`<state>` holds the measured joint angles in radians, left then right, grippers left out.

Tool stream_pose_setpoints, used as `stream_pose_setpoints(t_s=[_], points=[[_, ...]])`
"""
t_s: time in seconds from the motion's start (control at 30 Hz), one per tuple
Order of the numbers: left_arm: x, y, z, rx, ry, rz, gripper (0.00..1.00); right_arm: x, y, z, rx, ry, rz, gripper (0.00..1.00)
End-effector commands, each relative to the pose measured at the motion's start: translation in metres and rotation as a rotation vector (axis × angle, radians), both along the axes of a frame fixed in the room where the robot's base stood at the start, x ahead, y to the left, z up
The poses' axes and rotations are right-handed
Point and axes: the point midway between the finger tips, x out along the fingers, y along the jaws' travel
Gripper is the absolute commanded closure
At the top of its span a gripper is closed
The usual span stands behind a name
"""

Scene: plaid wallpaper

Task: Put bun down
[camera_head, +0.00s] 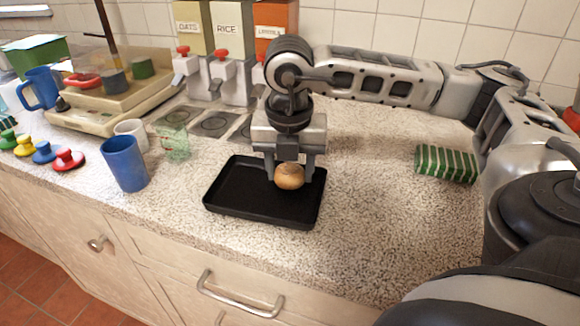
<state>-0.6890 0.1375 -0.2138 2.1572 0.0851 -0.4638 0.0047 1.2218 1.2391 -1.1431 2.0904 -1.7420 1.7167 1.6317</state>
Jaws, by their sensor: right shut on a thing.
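A small round golden-brown bun (289,177) is between the fingers of my right gripper (289,176). The gripper points straight down and is shut on the bun. A black rectangular tray (232,202) lies on the speckled counter below it. The bun is over the back right part of the tray; I cannot tell whether it touches the tray floor. The rest of the tray looks empty. My left gripper is not in view.
A blue cup (124,163), a white mug (132,134) and a clear green glass (176,143) stand left of the tray. Dispensers labelled oats and rice (229,75) stand behind. A green striped block (446,163) lies at right. The counter between block and tray is clear.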

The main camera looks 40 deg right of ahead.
Motion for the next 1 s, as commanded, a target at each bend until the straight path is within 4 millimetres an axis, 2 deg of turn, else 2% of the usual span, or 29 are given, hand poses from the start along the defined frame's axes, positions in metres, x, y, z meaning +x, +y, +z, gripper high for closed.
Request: stream_pose_setpoints(t_s=[0.4, 0.43, 0.5, 0.8, 0.93, 1.0], points=[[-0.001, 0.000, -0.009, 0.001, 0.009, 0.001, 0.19, 0.000, 0.000, -0.009, 0.000, 0.000, -0.001, 0.74], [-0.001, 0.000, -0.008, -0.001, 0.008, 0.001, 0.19, 0.000, 0.000, -0.008, 0.000, 0.000, -0.001, 0.48], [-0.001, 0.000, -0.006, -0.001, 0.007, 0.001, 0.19, 0.000, 0.000, -0.007, 0.000, 0.000, -0.001, 0.29], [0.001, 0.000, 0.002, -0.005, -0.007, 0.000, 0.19, 0.000, 0.000, -0.005, 0.000, 0.000, -0.001, 0.29], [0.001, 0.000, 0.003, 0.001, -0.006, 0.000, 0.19, 0.000, 0.001, 0.004, 0.001, -0.004, -0.001, 0.29], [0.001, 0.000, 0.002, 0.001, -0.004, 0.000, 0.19, -0.001, 0.002, 0.015, 0.001, -0.006, 0.000, 0.29]])
